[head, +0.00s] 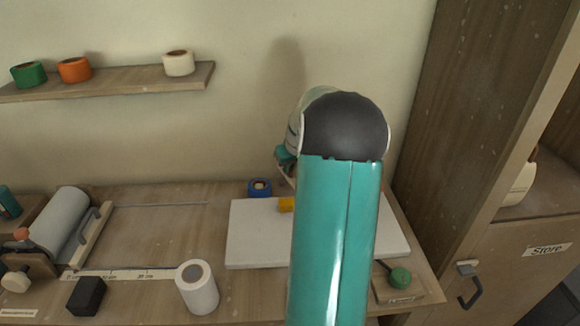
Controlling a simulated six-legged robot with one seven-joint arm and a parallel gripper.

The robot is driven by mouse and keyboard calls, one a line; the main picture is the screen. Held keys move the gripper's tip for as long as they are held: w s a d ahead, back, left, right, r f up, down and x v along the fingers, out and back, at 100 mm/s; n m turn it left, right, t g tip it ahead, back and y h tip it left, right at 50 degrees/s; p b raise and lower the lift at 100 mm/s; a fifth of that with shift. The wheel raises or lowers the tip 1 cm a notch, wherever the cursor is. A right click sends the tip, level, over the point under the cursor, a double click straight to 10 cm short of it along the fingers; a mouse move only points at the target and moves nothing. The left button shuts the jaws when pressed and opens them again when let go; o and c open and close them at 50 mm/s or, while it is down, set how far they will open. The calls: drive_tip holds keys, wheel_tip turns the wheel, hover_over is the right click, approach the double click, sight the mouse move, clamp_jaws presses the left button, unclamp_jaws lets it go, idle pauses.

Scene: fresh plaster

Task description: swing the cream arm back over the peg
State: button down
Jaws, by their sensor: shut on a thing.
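My teal arm rises through the middle of the head view and hides much behind it. Only a small part of my gripper (284,160) shows left of the dark joint, above the white board (262,247). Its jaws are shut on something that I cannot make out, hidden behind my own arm. I cannot make out the cream arm or the peg for certain. A yellow block (286,204) shows on the board below the gripper, partly hidden by my arm.
A blue roll (259,187) is behind the board. A white roll (198,287) and a black block (87,296) stand at the front. A large grey roll (61,222) is at left. A shelf (120,80) holds three tape rolls. A cabinet (480,110) stands close at right.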

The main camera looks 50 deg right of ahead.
drive_tip(key=shift+a, duration=0.1)
drive_tip(key=w+a+m+g+h, duration=0.2)
drive_tip(key=w+m, duration=0.4)
drive_tip(key=m, duration=0.9)
drive_tip(key=a+g, duration=0.1)
drive_tip(key=g, duration=0.1)
drive_tip(key=shift+w+g+h, duration=0.3)
drive_tip(key=shift+g, duration=0.1)
drive_tip(key=shift+w, duration=0.1)
drive_tip(key=c, duration=1.4)
unclamp_jaws()
drive_tip(key=shift+c, duration=0.2)
